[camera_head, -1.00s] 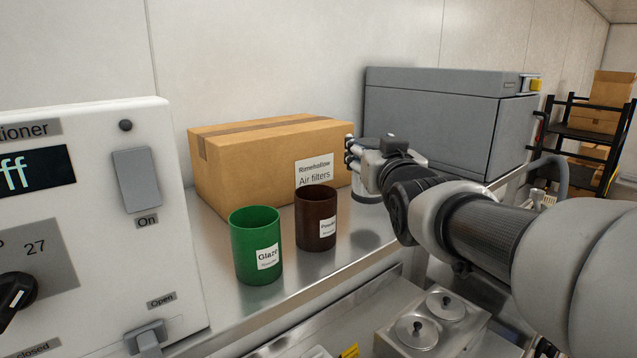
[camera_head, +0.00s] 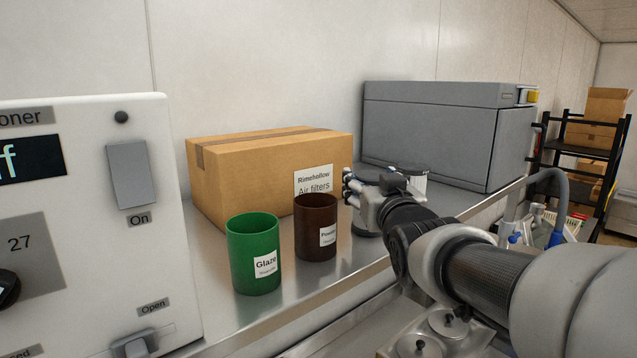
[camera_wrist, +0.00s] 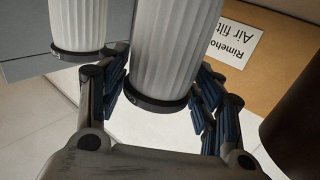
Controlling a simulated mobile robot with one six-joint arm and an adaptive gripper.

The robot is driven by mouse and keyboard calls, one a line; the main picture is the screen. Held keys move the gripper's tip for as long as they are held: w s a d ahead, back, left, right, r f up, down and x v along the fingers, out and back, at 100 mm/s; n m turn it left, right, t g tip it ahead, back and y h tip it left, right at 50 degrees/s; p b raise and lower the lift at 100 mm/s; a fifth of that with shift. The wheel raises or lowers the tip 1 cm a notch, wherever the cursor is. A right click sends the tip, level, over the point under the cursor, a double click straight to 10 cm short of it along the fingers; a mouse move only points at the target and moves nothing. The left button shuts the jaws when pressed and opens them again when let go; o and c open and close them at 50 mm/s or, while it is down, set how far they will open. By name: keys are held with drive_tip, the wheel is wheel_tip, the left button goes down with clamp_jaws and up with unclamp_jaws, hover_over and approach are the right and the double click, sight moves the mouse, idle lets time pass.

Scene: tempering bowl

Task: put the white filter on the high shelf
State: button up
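A white pleated filter with a dark ring (camera_wrist: 163,60) stands between the fingers of my gripper (camera_wrist: 163,85) in the wrist view. The fingers flank it closely and look spread, with small gaps; firm contact does not show. In the head view my gripper (camera_head: 362,190) is low over the steel counter, beside the cardboard box, and mostly covers this filter. A second white filter (camera_wrist: 78,25) stands to the left in the wrist view; it also shows behind my gripper in the head view (camera_head: 418,180). Which surface is the high shelf is unclear.
A cardboard box labelled "Air filters" (camera_head: 245,180), a brown cup (camera_head: 316,228) and a green cup (camera_head: 254,255) stand left of my gripper. A grey cabinet (camera_head: 430,135) is behind it. A black rack (camera_head: 585,150) with boxes stands at the far right.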

drive_tip(key=shift+o, duration=1.2)
drive_tip(key=shift+s, duration=0.1)
drive_tip(key=shift+r, duration=0.1)
drive_tip(key=shift+r, duration=0.15)
drive_tip(key=s+b, duration=0.2)
drive_tip(key=s, duration=0.8)
drive_tip(key=s+d+f+g, duration=0.1)
drive_tip(key=s+f+g, duration=1.2)
drive_tip(key=s+f, duration=1.3)
drive_tip(key=shift+f+h, duration=0.3)
drive_tip(key=shift+f, duration=0.45)
drive_tip(key=shift+f, duration=0.1)
